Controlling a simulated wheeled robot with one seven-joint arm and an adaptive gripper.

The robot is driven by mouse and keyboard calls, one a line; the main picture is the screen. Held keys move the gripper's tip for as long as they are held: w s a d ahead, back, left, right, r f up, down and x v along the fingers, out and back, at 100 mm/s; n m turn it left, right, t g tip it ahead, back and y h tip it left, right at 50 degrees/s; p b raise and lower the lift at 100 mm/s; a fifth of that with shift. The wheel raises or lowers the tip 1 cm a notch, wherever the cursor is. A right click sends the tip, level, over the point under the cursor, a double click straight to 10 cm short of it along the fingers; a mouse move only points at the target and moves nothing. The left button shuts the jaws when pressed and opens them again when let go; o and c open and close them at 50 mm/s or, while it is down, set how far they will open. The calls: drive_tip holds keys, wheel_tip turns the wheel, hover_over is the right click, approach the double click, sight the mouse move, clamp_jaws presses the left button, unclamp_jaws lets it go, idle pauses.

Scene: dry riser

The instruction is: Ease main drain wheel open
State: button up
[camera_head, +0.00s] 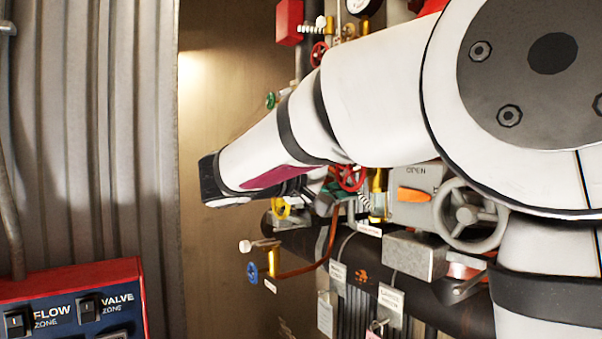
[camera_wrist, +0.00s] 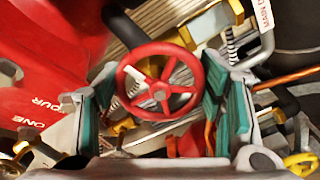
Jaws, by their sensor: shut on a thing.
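A red five-spoked handwheel (camera_wrist: 160,92) fills the middle of the wrist view. A white tag (camera_wrist: 264,14) reading "MAIN" and a cut-off word hangs at the upper right of that view. My gripper (camera_wrist: 160,108) has teal pads on both sides of the wheel and is shut on it. In the head view the red wheel (camera_head: 350,180) shows below my forearm, with my gripper (camera_head: 333,188) at its left. My arm covers part of the pipework, and the exact pad contact on the rim is hard to see.
A yellow wheel (camera_head: 281,208), a blue wheel (camera_head: 251,273) and a grey handwheel (camera_head: 467,214) are nearby. A grey box marked OPEN has an orange pointer (camera_head: 414,195). A dark pipe (camera_head: 300,240) runs below. A zone panel (camera_head: 75,300) stands at lower left.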

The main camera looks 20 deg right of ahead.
drive_tip(key=shift+n, duration=0.3)
drive_tip(key=n+p, duration=0.1)
drive_tip(key=n, duration=0.2)
drive_tip(key=shift+r+n, duration=0.1)
drive_tip(key=shift+n, duration=0.3)
drive_tip(key=shift+n+p, duration=0.95)
drive_tip(key=shift+n, duration=1.35)
drive_tip(key=o, duration=1.2)
drive_tip(key=shift+c, duration=0.2)
drive_tip(key=s+a, duration=0.2)
drive_tip(key=a, duration=0.9)
drive_tip(key=shift+a, duration=0.4)
